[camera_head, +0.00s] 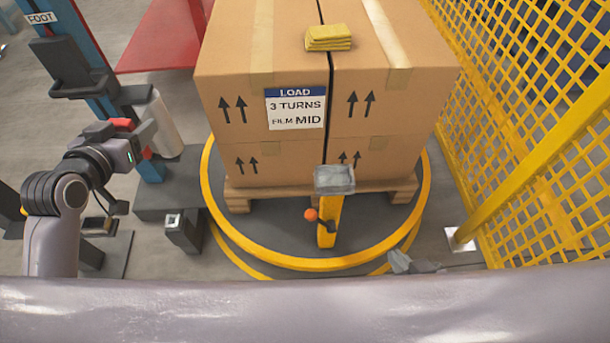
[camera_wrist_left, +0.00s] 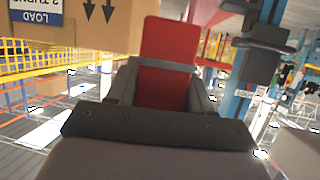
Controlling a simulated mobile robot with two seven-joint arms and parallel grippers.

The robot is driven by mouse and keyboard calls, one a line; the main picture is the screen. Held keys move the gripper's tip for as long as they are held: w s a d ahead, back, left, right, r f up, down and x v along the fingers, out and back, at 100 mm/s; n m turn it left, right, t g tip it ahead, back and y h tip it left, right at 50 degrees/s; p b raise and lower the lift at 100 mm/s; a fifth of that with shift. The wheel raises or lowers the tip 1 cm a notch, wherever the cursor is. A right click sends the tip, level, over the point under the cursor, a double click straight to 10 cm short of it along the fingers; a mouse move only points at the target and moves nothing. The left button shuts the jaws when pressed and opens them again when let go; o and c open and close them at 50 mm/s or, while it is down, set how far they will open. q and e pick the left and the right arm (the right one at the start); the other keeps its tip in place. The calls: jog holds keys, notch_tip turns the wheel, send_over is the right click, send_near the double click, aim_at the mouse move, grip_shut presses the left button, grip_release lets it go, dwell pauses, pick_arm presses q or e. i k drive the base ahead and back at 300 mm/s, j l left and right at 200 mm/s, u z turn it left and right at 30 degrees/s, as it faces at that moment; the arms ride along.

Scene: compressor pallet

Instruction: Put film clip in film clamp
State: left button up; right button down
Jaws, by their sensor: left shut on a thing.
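My left gripper (camera_head: 128,135) is at the left of the head view, beside a white film roll (camera_head: 162,125). In the left wrist view the gripper (camera_wrist_left: 165,85) is shut on a red flat piece, which I take for the film clip (camera_wrist_left: 168,62). Its red also shows at the gripper in the head view (camera_head: 122,124). A yellow post (camera_head: 328,215) with a grey top (camera_head: 334,179) and an orange ball (camera_head: 311,214) stands at the turntable's front; I take it for the film clamp. It is well to the right of the gripper. My right gripper is not in view.
Large cartons (camera_head: 230,130) stand on a wooden pallet (camera_head: 290,197) on the yellow-rimmed turntable (camera_head: 290,264). A blue mast (camera_head: 92,40) stands left; a yellow mesh fence (camera_head: 540,130) stands right. A grey scrap (camera_head: 412,263) lies on the floor.

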aim_at(334, 182)
jog(key=l+z, duration=0.2)
jog(key=l, duration=0.5)
jog(key=i+l+z, duration=0.15)
jog(key=l, duration=0.5)
jog(key=k+l, duration=0.05)
